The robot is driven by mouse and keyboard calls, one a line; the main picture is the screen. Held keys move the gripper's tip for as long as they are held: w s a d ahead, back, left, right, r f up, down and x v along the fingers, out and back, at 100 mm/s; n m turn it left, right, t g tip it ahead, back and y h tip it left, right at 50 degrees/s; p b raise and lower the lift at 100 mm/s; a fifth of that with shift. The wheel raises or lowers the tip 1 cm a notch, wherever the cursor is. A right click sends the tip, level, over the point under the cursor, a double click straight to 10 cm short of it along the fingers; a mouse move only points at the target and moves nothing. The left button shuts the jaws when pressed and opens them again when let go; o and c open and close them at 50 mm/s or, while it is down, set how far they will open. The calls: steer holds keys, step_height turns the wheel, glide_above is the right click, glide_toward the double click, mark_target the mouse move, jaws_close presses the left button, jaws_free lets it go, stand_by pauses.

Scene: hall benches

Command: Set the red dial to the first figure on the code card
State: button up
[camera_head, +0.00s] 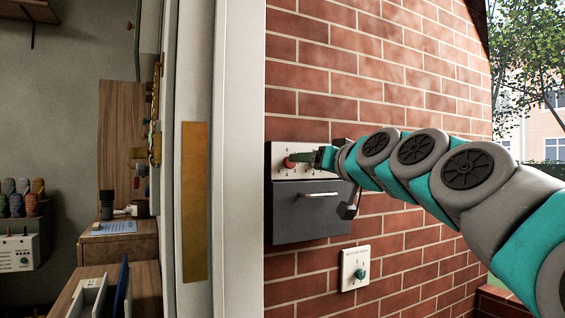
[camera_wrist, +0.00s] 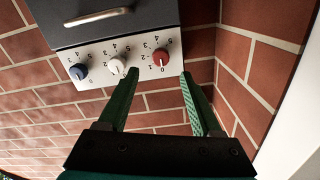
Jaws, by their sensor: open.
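The red dial (camera_wrist: 161,57) sits on a pale panel (camera_wrist: 140,46), beside a white dial (camera_wrist: 116,66) and a blue dial (camera_wrist: 78,72). The wrist view is upside down; small figures ring the dials, and I cannot tell which one the red dial points to. In the head view the red dial (camera_head: 289,162) is at the panel's left. My gripper (camera_wrist: 158,74) is open and empty, its fingers spread to either side just short of the red dial, apart from it as far as I can tell. It also shows in the head view (camera_head: 303,158). I cannot identify the code card.
A dark grey drawer front (camera_head: 308,222) with a bar handle is under the dials. Below it is a white plate (camera_head: 355,268) with a teal knob. A white door frame (camera_head: 222,100) stands left, with an indoor desk (camera_head: 125,248) beyond, bearing a bluish sheet (camera_head: 115,228).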

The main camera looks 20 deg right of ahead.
steer(key=w+p, duration=0.1)
steer(key=w, duration=0.6)
steer(key=shift+a, duration=0.25)
steer(key=shift+w, duration=0.1)
steer(key=shift+c, duration=0.3)
jaws_close()
